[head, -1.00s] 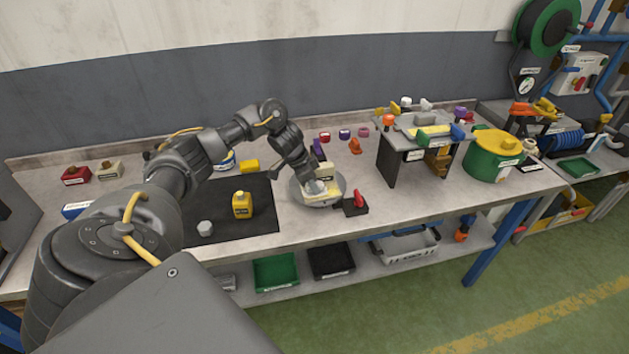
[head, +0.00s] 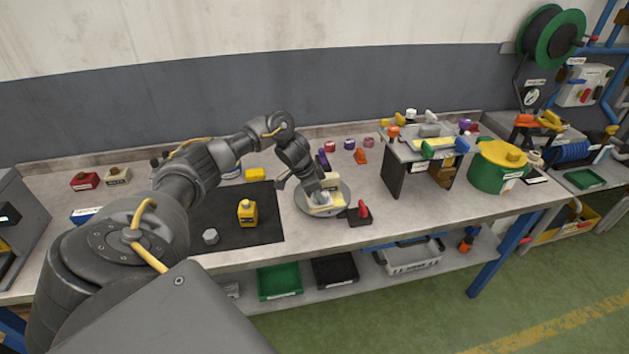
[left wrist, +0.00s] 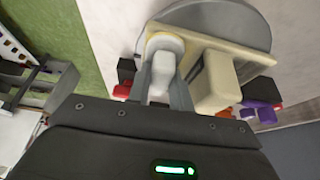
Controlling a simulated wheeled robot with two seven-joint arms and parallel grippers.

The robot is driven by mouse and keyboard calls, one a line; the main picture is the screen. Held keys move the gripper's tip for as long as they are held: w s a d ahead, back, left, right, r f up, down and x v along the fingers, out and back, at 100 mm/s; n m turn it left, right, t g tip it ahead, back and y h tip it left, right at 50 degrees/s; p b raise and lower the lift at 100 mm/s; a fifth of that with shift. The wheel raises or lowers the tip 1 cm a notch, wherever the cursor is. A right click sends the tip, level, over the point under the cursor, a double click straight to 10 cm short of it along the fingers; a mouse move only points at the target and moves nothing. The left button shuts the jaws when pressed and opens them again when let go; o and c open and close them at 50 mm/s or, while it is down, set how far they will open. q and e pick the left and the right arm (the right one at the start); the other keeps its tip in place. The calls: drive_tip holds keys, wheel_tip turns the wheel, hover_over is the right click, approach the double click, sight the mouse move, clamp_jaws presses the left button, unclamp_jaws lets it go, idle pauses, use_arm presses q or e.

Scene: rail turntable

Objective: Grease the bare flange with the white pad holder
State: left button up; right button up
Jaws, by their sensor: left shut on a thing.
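My left gripper (head: 319,192) is over the round grey disc (head: 341,209) on the bench. In the left wrist view my left gripper (left wrist: 163,84) is shut on the white pad holder (left wrist: 161,68), which has a round yellowish pad at its far end. The pad end is at one end of a flat cream flange piece (left wrist: 235,60); I cannot tell if it touches. A cream block rises from that piece beside the fingers. The piece lies on the grey disc (left wrist: 230,18). In the head view the fingers partly hide it. My right gripper is not in view.
A red-handled dark block (head: 361,214) stands at the disc's right edge. A yellow bottle (head: 247,212) and a grey nut-like piece (head: 210,237) are on the black mat (head: 260,232). A small raised stand (head: 392,178) and a green drum (head: 486,178) are to the right.

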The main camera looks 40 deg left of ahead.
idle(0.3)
use_arm(q)
drive_tip(key=shift+w+d, duration=0.6)
drive_tip(key=shift+w, duration=0.25)
drive_tip(key=shift+w+d+f, duration=0.1)
drive_tip(key=shift+w+d, duration=0.55)
drive_tip(key=shift+w, duration=0.1)
drive_tip(key=shift+w, duration=0.1)
drive_tip(key=shift+w+d, duration=0.5)
drive_tip(key=shift+w, duration=0.3)
